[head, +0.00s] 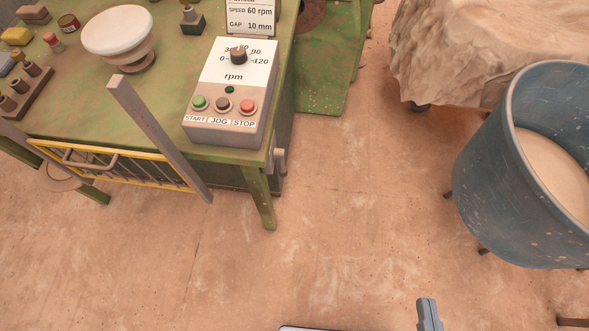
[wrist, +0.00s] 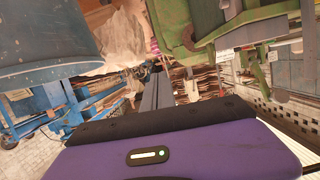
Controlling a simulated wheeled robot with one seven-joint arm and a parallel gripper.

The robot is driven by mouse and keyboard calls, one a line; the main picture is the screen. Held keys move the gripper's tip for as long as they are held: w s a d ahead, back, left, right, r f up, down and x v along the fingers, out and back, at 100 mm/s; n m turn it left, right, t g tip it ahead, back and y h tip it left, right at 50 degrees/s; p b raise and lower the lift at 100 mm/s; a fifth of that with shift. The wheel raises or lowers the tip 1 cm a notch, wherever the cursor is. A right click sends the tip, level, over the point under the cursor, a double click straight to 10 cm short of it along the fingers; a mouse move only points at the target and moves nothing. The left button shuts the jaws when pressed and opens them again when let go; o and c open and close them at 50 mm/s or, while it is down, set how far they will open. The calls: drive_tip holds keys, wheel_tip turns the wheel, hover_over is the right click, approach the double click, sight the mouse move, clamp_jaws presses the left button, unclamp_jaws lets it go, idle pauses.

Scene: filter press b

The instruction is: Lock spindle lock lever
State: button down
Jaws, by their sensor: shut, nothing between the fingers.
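A small grey lever-like fitting (head: 279,160) sticks out from the end of the green bench (head: 90,120), below the control box. I take it for the spindle lock lever, but no label shows, and whether it is locked cannot be told.
The control box (head: 225,100) has a dial and START, JOG and STOP buttons. A yellow-framed guard (head: 110,163) with a grey upright bar hangs at the bench front. A blue tub (head: 500,165) stands right, near a draped cover (head: 460,50). The floor between is clear.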

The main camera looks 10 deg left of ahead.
drive_tip(key=w+a+f+m+g+y+b, duration=0.15)
drive_tip(key=w+f+b, duration=0.35)
drive_tip(key=f, duration=0.5)
drive_tip(key=w+a+f+m+y+b, duration=0.1)
drive_tip(key=w+a+f+m+b, duration=0.25)
drive_tip(key=f, duration=0.55)
drive_tip(key=w+f+m+y+b, duration=0.1)
drive_tip(key=w+f+m+b, duration=0.1)
drive_tip(key=w+f+b, duration=0.6)
drive_tip(key=w+a+f+m+y+b, duration=0.1)
drive_tip(key=w+a+f+y+b, duration=0.3)
drive_tip(key=w+a+f, duration=0.4)
drive_tip(key=w+a+r+m+y+b, duration=0.1)
drive_tip(key=w+a+r+y+b, duration=0.2)
drive_tip(key=w, duration=0.6)
drive_tip(key=shift+r+y+b, duration=0.65)
drive_tip(key=shift+y+b, duration=0.1)
drive_tip(key=shift+b, duration=0.05)
drive_tip(key=shift+w, duration=0.1)
drive_tip(key=b+x, duration=0.2)
drive_tip(key=x, duration=0.8)
drive_tip(key=shift+s+a+p, duration=0.2)
drive_tip(key=shift+s+a, duration=0.3)
drive_tip(key=shift+s, duration=0.4)
drive_tip(key=shift+s+a+p, duration=0.15)
drive_tip(key=shift+s+a, duration=0.3)
drive_tip(key=shift+s, duration=0.45)
